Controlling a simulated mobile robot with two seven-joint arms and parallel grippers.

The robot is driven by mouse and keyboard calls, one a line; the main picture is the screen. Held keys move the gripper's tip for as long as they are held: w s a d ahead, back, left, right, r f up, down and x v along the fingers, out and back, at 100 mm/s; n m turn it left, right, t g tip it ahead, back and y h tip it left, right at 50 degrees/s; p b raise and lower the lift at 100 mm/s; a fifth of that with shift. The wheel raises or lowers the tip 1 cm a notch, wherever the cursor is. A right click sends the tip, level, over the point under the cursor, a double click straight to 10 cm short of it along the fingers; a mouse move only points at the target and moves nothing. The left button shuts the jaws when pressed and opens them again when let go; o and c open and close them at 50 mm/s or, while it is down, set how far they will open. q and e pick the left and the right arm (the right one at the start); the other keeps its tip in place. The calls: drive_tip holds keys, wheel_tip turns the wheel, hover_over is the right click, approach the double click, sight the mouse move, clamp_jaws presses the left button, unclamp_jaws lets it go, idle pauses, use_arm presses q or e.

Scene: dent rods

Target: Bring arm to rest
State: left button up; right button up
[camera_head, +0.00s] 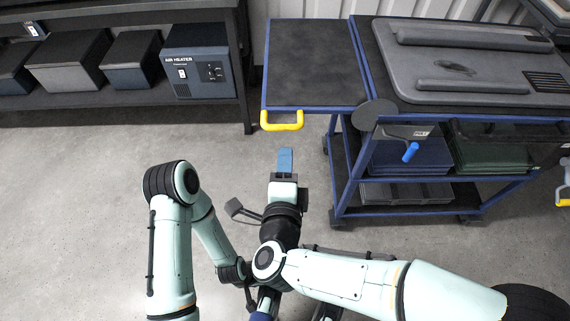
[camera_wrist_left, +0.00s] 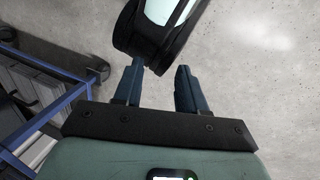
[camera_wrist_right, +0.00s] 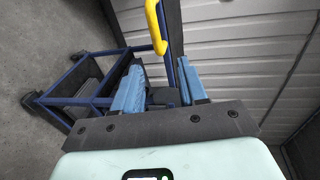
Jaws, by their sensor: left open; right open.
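My right gripper (camera_head: 285,160) points forward near the middle of the head view, above the grey floor and short of the cart's yellow handle. In the right wrist view its blue fingers (camera_wrist_right: 158,82) are apart with nothing held between them. My left arm bends in from the left of the head view, and its gripper is mostly hidden low in the picture. In the left wrist view the left gripper's dark blue fingers (camera_wrist_left: 158,82) are apart and empty. A part of my own arm shows just beyond them.
A blue-framed cart (camera_head: 348,190) stands ahead on the right, with a yellow handle (camera_head: 282,124), a dark panel (camera_head: 462,62) on top and a blue-handled tool (camera_head: 411,151) at its side. Floor between is clear.

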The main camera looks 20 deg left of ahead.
idle(0.3)
drive_tip(key=w+d+f+n+g+h+p, duration=0.1)
drive_tip(key=d+f+n+g+p, duration=0.25)
drive_tip(key=d+f, duration=0.45)
drive_tip(key=d+f+n+g+p, duration=0.3)
drive_tip(key=d+f+p, duration=0.15)
drive_tip(key=f, duration=0.75)
use_arm(q)
drive_tip(key=s+d+r+g+p, duration=0.1)
drive_tip(key=r+p, duration=0.3)
drive_tip(key=r, duration=0.4)
drive_tip(key=s+r+g+p, duration=0.1)
drive_tip(key=r+p, duration=0.3)
drive_tip(key=r, duration=0.4)
drive_tip(key=shift+s+d+h, duration=0.3)
drive_tip(key=shift+s+d, duration=0.1)
drive_tip(key=shift+s, duration=0.45)
use_arm(e)
drive_tip(key=s+d+f+n+g, duration=0.1)
drive_tip(key=s+d+f+g, duration=0.2)
drive_tip(key=s, duration=0.4)
drive_tip(key=s+d+f+n+g, duration=0.2)
drive_tip(key=s+d+f+g, duration=0.1)
drive_tip(key=s, duration=0.4)
drive_tip(key=s+d+f+n+g, duration=0.1)
drive_tip(key=s+d+f+g, duration=0.2)
drive_tip(key=s, duration=0.4)
drive_tip(key=shift+s+d+f+g+y, duration=0.3)
drive_tip(key=shift+d+f, duration=0.3)
drive_tip(key=shift+d, duration=0.35)
